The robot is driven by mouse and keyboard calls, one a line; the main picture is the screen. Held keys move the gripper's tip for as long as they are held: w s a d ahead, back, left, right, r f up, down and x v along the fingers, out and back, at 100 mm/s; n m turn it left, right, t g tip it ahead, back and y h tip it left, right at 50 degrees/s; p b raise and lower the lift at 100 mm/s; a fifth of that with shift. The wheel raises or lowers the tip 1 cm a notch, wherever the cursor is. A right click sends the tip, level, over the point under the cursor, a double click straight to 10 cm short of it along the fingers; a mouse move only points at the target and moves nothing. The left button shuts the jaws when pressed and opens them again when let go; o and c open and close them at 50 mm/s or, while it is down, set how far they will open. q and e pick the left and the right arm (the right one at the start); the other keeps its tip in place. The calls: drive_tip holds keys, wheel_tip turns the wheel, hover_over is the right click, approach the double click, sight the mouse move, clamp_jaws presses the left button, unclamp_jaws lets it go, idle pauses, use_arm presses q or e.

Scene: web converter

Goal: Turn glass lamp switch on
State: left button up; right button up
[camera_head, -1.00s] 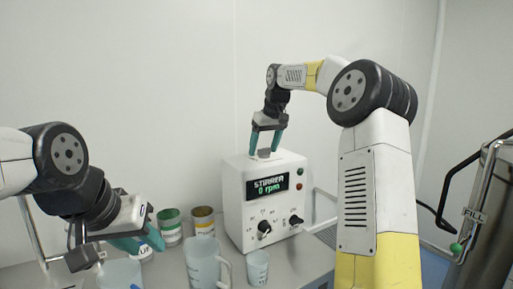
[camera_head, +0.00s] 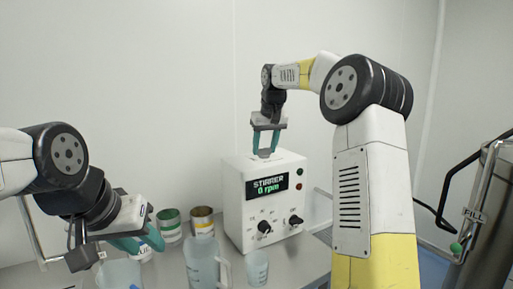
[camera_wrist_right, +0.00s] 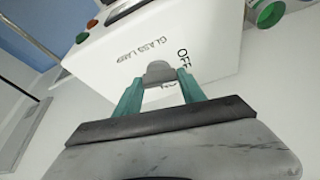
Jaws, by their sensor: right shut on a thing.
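The white stirrer box (camera_head: 240,210) stands on the bench, with a lit display reading "STIRRER 0 rpm". The glass lamp switch (camera_wrist_right: 158,72) is a small grey lever on the box's top face, beside the printed words "GLASS LAMP" and "OFF"; another label is partly hidden. My right gripper (camera_head: 265,152) reaches down onto the box top. In the right wrist view its teal fingers (camera_wrist_right: 160,88) stand on both sides of the switch, shut on it. My left gripper (camera_head: 138,241) hangs at the lower left over the bench, away from the box; its finger gap is unclear.
A clear jug (camera_head: 201,262), a small beaker (camera_head: 257,268), a green-rimmed can (camera_head: 170,227) and a yellow-banded can (camera_head: 203,222) stand left of and before the box. Two dark knobs (camera_head: 264,228) are on its front. A steel vessel (camera_head: 487,220) marked "FILL" stands at far right.

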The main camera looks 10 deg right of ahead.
drive_tip(key=m, duration=0.1)
drive_tip(key=a+m, duration=0.1)
drive_tip(key=m+h, duration=0.1)
drive_tip(key=shift+s+a+f+m, duration=0.15)
drive_tip(key=shift+s+a+m, duration=0.05)
drive_tip(key=shift+a+m, duration=0.1)
drive_tip(key=m+h, duration=0.1)
drive_tip(key=m, duration=0.1)
drive_tip(key=m+h, duration=0.1)
drive_tip(key=m, duration=0.1)
drive_tip(key=shift+w+m+g, duration=0.1)
drive_tip(key=shift+m+g, duration=0.2)
drive_tip(key=shift+g, duration=0.1)
drive_tip(key=m+g+h, duration=0.1)
drive_tip(key=m, duration=0.3)
drive_tip(key=shift+w+a, duration=0.1)
drive_tip(key=shift+m+g+h, duration=0.4)
drive_tip(key=shift+m+g, duration=0.1)
drive_tip(key=shift+m, duration=1.1)
drive_tip(key=o, duration=1.2)
drive_tip(key=shift+o, duration=0.8)
drive_tip(key=shift+w+d, duration=0.1)
drive_tip(key=shift+d, duration=0.1)
drive_tip(key=shift+m, duration=0.3)
